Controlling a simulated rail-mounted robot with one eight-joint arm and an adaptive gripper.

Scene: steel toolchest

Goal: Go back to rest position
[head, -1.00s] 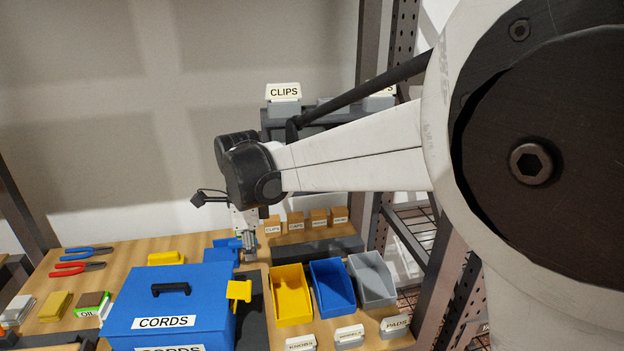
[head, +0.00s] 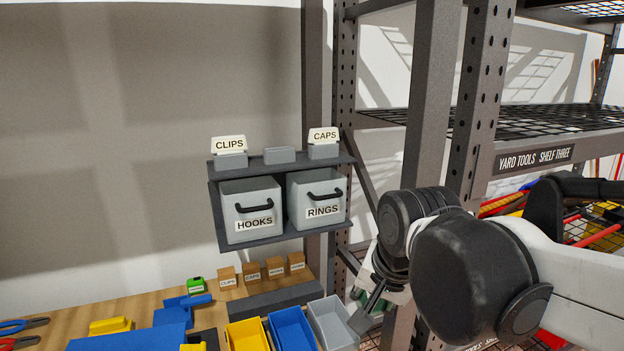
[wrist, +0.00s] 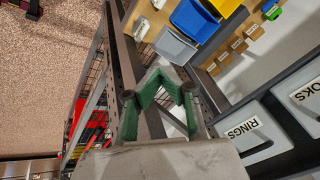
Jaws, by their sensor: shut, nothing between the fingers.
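My gripper (head: 366,308) hangs at the right of the workbench in the head view, pointing down and left beside a grey rack post. It is shut and empty. In the wrist view its green-lined fingers (wrist: 160,82) show at the middle, over the shelf frame near the bench's edge. My arm reaches in from the right side of the head view and hides part of the shelving behind it.
The wooden bench (head: 75,322) holds yellow (head: 247,336), blue (head: 291,330) and grey bins (head: 333,322). Above it a grey shelf holds the HOOKS (head: 252,208) and RINGS boxes (head: 318,199). Steel posts (head: 478,110) and wire shelving (head: 455,123) stand close to my arm.

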